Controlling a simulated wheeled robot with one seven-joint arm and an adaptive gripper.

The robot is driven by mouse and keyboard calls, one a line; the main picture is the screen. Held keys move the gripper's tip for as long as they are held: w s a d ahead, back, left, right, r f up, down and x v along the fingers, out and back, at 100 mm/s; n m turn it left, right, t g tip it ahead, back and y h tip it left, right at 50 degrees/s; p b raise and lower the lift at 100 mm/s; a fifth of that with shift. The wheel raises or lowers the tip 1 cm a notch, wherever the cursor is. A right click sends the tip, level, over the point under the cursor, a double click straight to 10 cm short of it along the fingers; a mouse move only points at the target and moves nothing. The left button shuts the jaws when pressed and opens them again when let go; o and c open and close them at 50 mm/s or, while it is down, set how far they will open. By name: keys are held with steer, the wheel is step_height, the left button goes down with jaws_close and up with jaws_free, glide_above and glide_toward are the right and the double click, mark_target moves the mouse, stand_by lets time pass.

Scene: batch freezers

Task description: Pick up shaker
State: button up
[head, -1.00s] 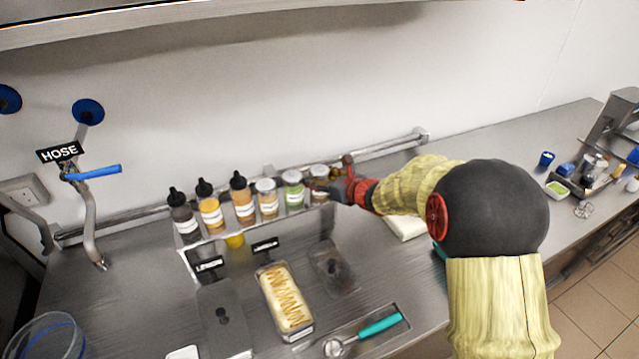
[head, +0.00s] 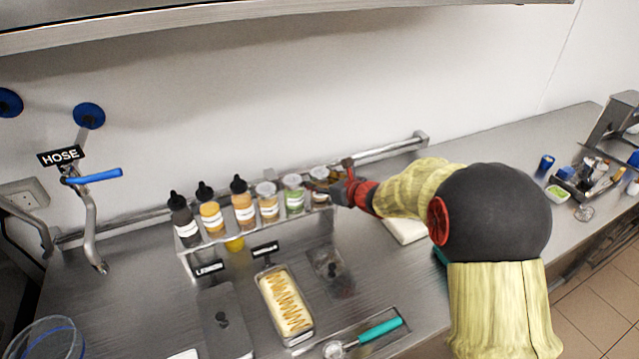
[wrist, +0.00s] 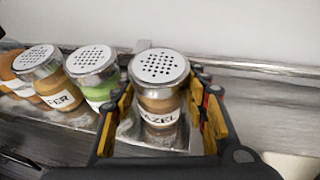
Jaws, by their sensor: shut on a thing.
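The shaker is a clear jar with a perforated metal lid, brown contents and a white label reading "AZEL" in the wrist view (wrist: 158,72). In the head view the shaker (head: 319,174) is at the right end of the row on the raised metal shelf. My gripper (wrist: 163,108) is shut on this shaker, with yellow-lined fingers at its left and right sides. In the head view my gripper (head: 336,189) reaches it from the right and partly hides it. The shaker looks upright; I cannot tell whether its base touches the shelf.
A shaker with green contents (head: 294,197) stands close on its left, then more shakers and black-capped bottles (head: 243,206). The shelf (head: 215,240) stands over the counter. A rail (head: 390,148) runs behind. A filled tub (head: 285,303) and a teal-handled scoop (head: 380,330) lie in front.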

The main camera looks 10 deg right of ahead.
mark_target(319, 172)
steer(key=r, duration=0.2)
steer(key=r+p, duration=0.1)
steer(key=shift+s+r, duration=0.25)
steer(key=shift+r, duration=0.05)
steer(key=s+r+p, duration=0.2)
steer(key=s+r, duration=0.7)
steer(key=s, duration=0.4)
steer(key=shift+s+a+p, duration=0.25)
steer(key=shift+a+p, duration=0.05)
steer(key=shift+p, duration=0.1)
steer(key=o, duration=0.6)
steer(key=c, duration=0.6)
